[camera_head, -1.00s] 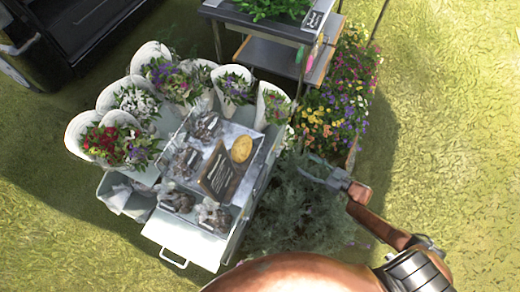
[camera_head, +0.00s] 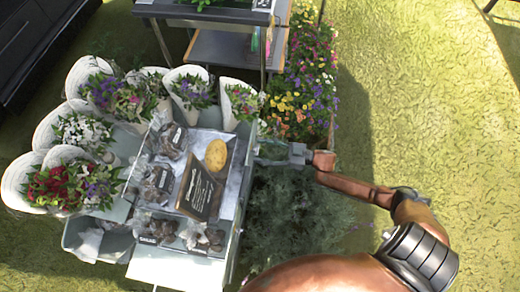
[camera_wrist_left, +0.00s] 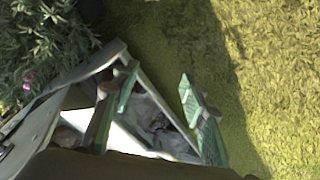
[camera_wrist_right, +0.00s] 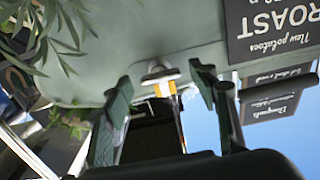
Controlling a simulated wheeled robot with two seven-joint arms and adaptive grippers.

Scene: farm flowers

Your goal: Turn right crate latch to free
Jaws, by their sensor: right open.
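My right gripper (camera_head: 272,153) reaches in from the right to the cart's right side in the head view. In the right wrist view the right gripper (camera_wrist_right: 163,85) is open. Its green fingers stand apart on either side of a small metal latch (camera_wrist_right: 160,72) with a yellow part, on a pale panel (camera_wrist_right: 190,35). I cannot tell whether a finger touches the latch. The head view does not show the latch clearly. My left gripper (camera_wrist_left: 155,105) is open in the left wrist view, above a pale bin (camera_wrist_left: 130,135); it does not show in the head view.
The cart carries wrapped bouquets (camera_head: 75,185), bagged goods and a black sign (camera_head: 199,190). A leafy bush (camera_head: 295,215) sits below my right arm. A flower bed (camera_head: 305,85) and a grey table (camera_head: 215,12) stand behind. Grass at right is open.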

